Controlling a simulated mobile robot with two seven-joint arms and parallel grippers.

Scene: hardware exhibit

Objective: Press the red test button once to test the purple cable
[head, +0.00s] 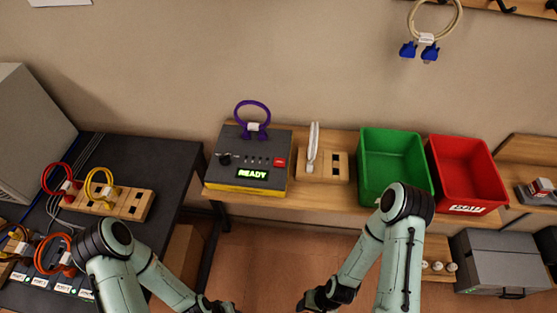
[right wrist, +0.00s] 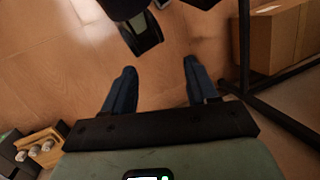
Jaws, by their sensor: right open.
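The cable tester (head: 240,183) is a dark box with a yellow lower edge, standing on the wooden shelf; its green display reads READY. The red test button (head: 280,162) is on its top right and nothing touches it. The purple cable (head: 253,103) stands in a loop at the tester's back edge, both connectors down at the box. My right gripper (head: 308,303) is low in front of the shelf, well away from the button; the right wrist view shows its fingers (right wrist: 158,90) apart and empty. My left gripper (head: 215,307) is at the bottom edge, its fingers unclear.
A wooden block with slots (head: 322,167) stands right of the tester, then a green bin (head: 412,190) and a red bin (head: 484,190). A dark table (head: 100,160) at left holds red, yellow and orange cables. Floor shows between my arms.

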